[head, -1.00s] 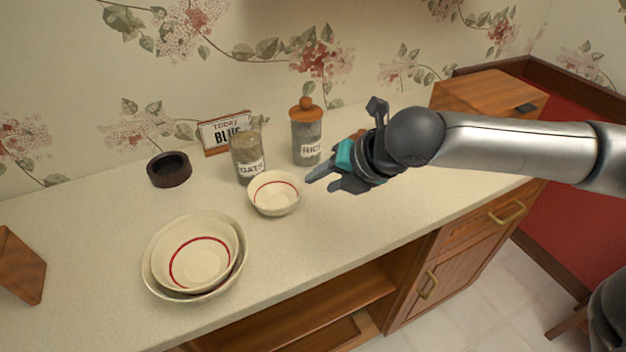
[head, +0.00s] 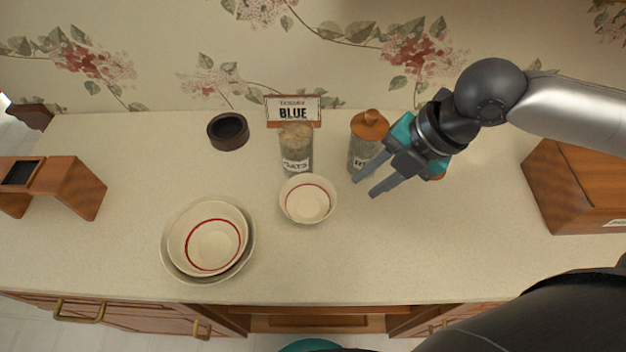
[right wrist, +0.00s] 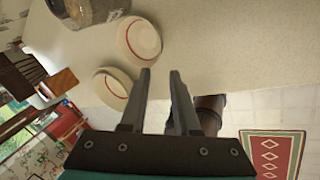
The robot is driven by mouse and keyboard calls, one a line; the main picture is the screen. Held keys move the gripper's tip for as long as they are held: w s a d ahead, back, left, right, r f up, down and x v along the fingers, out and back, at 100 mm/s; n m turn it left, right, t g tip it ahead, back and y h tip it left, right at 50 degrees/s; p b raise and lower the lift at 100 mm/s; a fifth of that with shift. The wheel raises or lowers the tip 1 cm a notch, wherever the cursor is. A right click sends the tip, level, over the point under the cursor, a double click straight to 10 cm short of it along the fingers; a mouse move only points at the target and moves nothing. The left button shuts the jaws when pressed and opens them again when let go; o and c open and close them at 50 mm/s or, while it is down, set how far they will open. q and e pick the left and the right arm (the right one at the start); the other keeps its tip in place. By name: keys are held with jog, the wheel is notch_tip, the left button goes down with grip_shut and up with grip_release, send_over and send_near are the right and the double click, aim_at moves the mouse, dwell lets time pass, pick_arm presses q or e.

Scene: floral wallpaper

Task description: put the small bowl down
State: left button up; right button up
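The small bowl (head: 308,203), cream with a red ring inside, sits upright on the counter in the head view, in front of the oats jar. My right gripper (head: 365,186) is to the right of the bowl, apart from its rim. Its two fingers are spread with nothing between them. In the right wrist view the open fingers (right wrist: 160,72) show, with a cream bowl (right wrist: 139,41) up and to the left, apparently the small one. My left gripper is not in view.
Nested larger bowls (head: 170,257) stand to the left. The oats jar (head: 297,150), rice jar (head: 366,143), "BLUE" sign (head: 293,110) and dark round dish (head: 228,131) line the back. A wooden box (head: 577,180) is at right. The front-right counter (head: 430,250) is clear.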

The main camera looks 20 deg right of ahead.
jog(key=b, duration=0.1)
send_near(332, 209)
jog(key=a, duration=0.1)
jog(key=x, duration=0.5)
jog(key=shift+s+d+b, duration=0.15)
jog(key=shift+s+b, duration=0.05)
jog(key=shift+b, duration=0.2)
jog(key=shift+w+f, duration=0.15)
jog(key=shift+f, duration=0.3)
jog(key=shift+w+a+f, duration=0.1)
jog(key=shift+a+f, duration=0.1)
jog(key=shift+f, duration=0.15)
jog(key=b+x, duration=0.1)
jog(key=x, duration=0.3)
jog(key=shift+w+d+f, duration=0.1)
jog(key=shift+w+d, duration=0.05)
jog(key=shift+w, duration=0.05)
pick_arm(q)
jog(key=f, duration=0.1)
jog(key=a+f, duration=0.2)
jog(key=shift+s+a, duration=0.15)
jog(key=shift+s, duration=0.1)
pick_arm(e)
jog(key=shift+f, duration=0.1)
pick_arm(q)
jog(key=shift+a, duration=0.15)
pick_arm(e)
grip_shut()
